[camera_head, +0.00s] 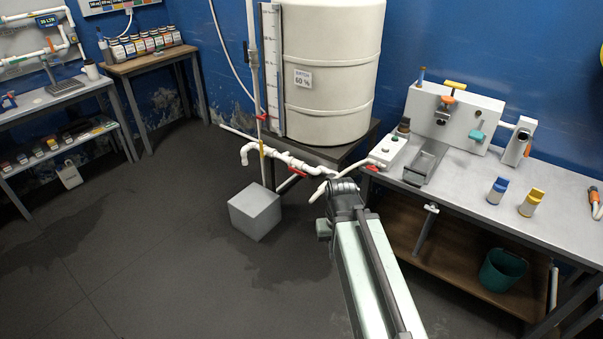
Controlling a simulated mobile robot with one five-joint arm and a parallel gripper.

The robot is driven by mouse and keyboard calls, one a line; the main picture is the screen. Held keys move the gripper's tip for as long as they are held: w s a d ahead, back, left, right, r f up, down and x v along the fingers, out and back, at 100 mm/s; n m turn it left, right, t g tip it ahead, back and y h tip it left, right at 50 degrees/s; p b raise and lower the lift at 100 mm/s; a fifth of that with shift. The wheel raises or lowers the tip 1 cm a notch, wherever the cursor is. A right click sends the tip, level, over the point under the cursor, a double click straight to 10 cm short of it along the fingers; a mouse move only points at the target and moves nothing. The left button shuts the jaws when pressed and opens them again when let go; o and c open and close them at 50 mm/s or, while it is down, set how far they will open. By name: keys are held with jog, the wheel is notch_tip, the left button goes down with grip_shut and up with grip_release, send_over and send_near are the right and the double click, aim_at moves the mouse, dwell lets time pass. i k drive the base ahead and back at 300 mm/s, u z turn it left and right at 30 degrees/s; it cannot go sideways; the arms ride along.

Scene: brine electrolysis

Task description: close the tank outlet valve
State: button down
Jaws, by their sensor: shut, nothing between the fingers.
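The large white tank (332,75) stands on a dark stand at the top middle. White outlet pipes (283,157) run below its front left side. I cannot tell for certain which valve is the tank outlet valve. My gripper (319,192) is just right of this red handle in the picture, shut and empty. Whether it touches the handle or pipe cannot be told. My arm comes up from the bottom right and hides part of the area behind it.
A grey block (254,212) stands on the floor below the pipes. Another red handle (371,168) is near the right workbench (455,192). A third red handle (261,116) is on the upright pipe.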

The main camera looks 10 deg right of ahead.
aim_at(290, 168)
jog(key=u, duration=0.15)
jog(key=i, duration=0.95)
jog(key=u, duration=0.8)
jog(key=i, duration=0.65)
jog(key=u, duration=0.55)
jog(key=k, duration=0.7)
jog(key=u, duration=0.2)
jog(key=i, duration=0.7)
jog(key=z, duration=0.1)
